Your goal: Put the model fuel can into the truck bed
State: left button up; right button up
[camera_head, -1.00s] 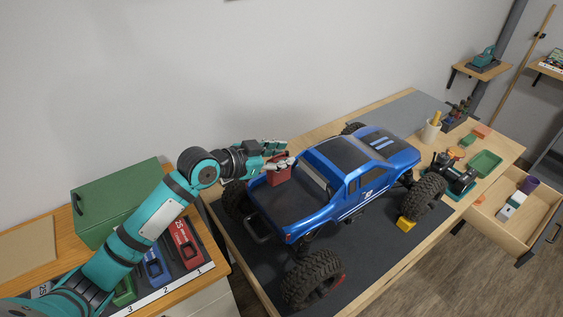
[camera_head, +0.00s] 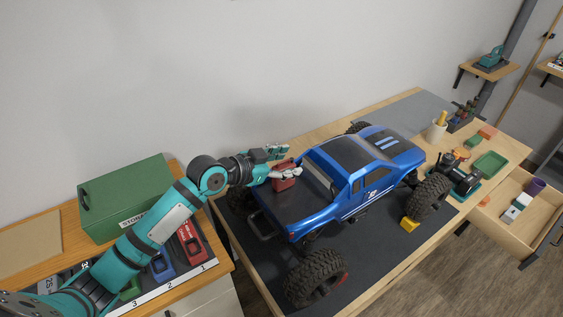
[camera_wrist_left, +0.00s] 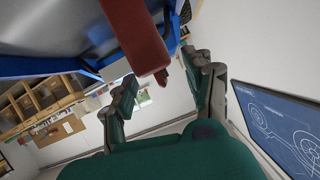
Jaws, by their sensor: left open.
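The red model fuel can (camera_head: 284,182) stands roughly upright in the bed of the blue truck (camera_head: 355,185), close behind the cab. The bare bed floor (camera_head: 283,208) shows in front of it. My left gripper (camera_head: 284,162) is at the can's upper part, with its fingers apart. In the left wrist view the can (camera_wrist_left: 138,32) reaches down from the top, with its end close to the tips of the open left gripper (camera_wrist_left: 160,80). I cannot tell whether a finger touches it. My right gripper is not in view.
A green storage box (camera_head: 125,200) stands on the left bench beside numbered slots with a red can (camera_head: 192,244) and a blue can (camera_head: 160,266). The cab is right of my gripper, and the wall is behind. An open drawer (camera_head: 510,205) is at the right.

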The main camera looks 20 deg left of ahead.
pick_arm(q)
jog(key=shift+s+a+r, duration=0.1)
jog(key=shift+s+a, duration=0.05)
jog(key=b+v, duration=0.3)
jog(key=v, duration=0.8)
jog(key=shift+s+r, duration=0.15)
jog(key=shift+s, duration=0.1)
